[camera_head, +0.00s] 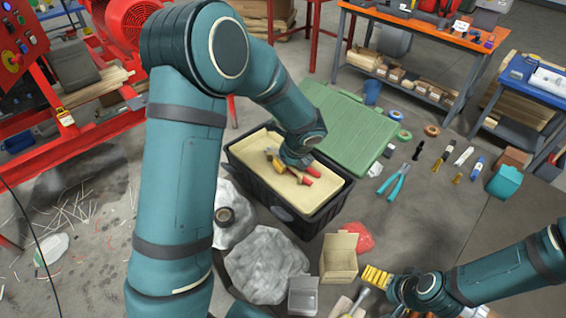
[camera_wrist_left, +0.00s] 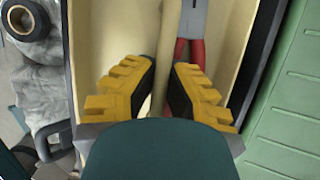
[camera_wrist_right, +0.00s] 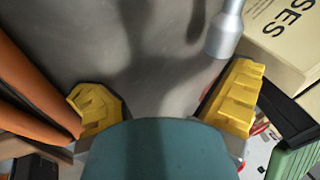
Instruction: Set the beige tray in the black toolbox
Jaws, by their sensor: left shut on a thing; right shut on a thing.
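The beige tray (camera_head: 250,150) lies level inside the rim of the black toolbox (camera_head: 304,226), on the floor near the middle of the head view. How deep it rests is unclear. Red-handled pliers (camera_wrist_left: 190,50) lie in the tray. My left gripper (camera_head: 284,164) reaches down into it; in the left wrist view its yellow fingers (camera_wrist_left: 166,88) are shut on the tray's beige central bar. My right gripper (camera_head: 374,278) is low beside a small cardboard box, right of the toolbox. Its fingers (camera_wrist_right: 165,100) stand well apart; I cannot make out what they hold.
A green lid (camera_head: 350,125) lies behind the toolbox. Crumpled grey plastic sheets (camera_head: 265,265) and an open cardboard box (camera_head: 340,258) crowd its near side. Blue-handled pliers (camera_head: 394,182) and several hand tools lie on the floor at right. A red machine frame (camera_head: 75,140) stands at left.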

